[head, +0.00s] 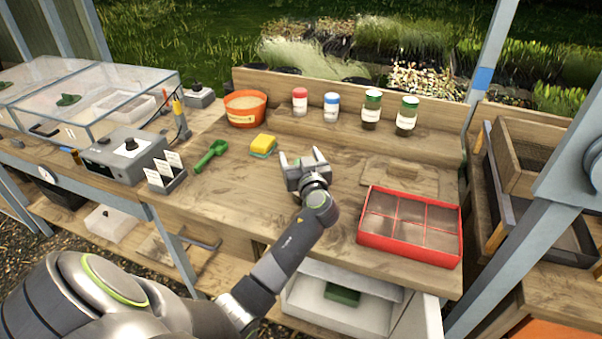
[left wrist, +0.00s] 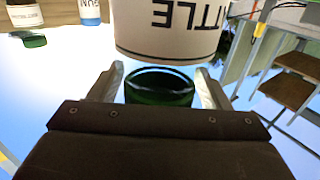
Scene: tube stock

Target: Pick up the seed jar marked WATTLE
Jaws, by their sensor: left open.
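My left gripper (head: 302,164) is open over the middle of the bench, with no jar between its fingers in the head view. In the left wrist view a jar labelled "...TTLE" (left wrist: 175,28) appears upside down, its green lid (left wrist: 159,86) framed between the open fingers (left wrist: 162,80). The label's start is cut off, and contact is not visible. In the head view two green-lidded jars stand at the back, a left one (head: 371,110) and a right one (head: 406,116). Their labels are too small to read, so I cannot tell which is WATTLE. My right gripper is not in view.
A red-lidded jar (head: 300,102) and a blue-lidded jar (head: 331,106) stand left of the green-lidded ones. A red divided tray (head: 408,252) lies at right. A yellow sponge (head: 263,143), green scoop (head: 210,156) and orange pot (head: 245,109) lie left of my gripper.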

